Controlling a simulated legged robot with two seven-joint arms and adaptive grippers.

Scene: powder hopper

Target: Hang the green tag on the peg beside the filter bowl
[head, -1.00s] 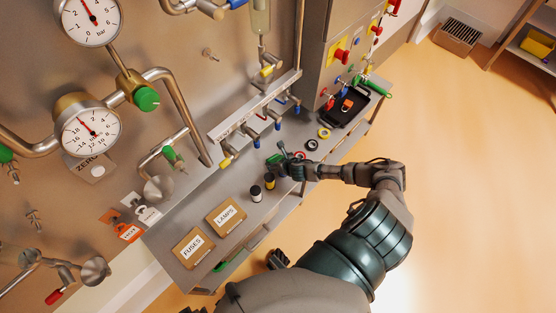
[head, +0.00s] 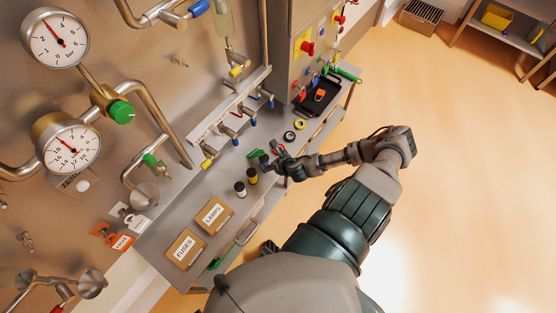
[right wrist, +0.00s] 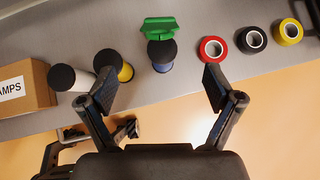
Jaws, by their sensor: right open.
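The green tag (head: 255,153) is on the grey bench. In the right wrist view the green tag (right wrist: 160,27) is just behind a dark-topped spool (right wrist: 162,52), which partly overlaps it. My right gripper (head: 273,158) is low over the bench's front side. In the right wrist view my right gripper (right wrist: 160,82) is open and empty, with the spool and tag ahead between its spread fingers. The clear filter bowl (head: 225,22) is on the upper panel, and a small metal peg (head: 180,62) sticks out to its left. A dark part at the bench's front edge may be my left gripper (head: 268,247).
Dark-topped spools (head: 240,188) stand left of the tag, and tape rolls (head: 289,136) lie to its right. Boxes marked LAMPS (head: 213,215) and FUSES (head: 184,249) sit at the left end. A valve rail (head: 230,117) runs along the panel. A black tray (head: 320,97) is farther right.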

